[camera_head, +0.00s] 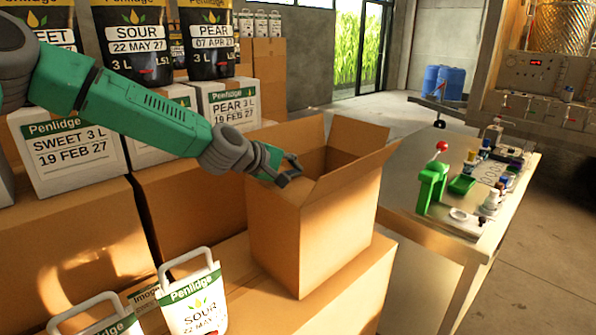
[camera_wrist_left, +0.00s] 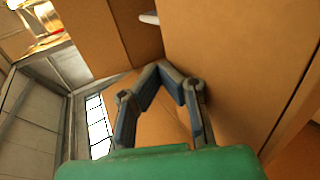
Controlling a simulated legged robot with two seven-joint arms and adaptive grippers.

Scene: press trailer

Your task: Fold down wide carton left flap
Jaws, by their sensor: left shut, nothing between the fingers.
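The wide brown carton (camera_head: 275,235) stands open-topped on a larger cardboard box in the head view. Its back and right-hand flaps (camera_head: 356,160) stand up or lean outward. My left gripper (camera_head: 289,173) is at the carton's left top edge, with its fingers over the rim. The arm and gripper partly hide the left flap, so its exact angle and any contact are unclear. In the left wrist view my left gripper (camera_wrist_left: 160,68) is shut and empty, its fingertips meeting in front of brown cardboard panels (camera_wrist_left: 235,60). My right gripper is not in view.
Stacked cardboard boxes with white labelled cartons (camera_head: 66,150) and black pouches (camera_head: 132,45) stand behind and left.

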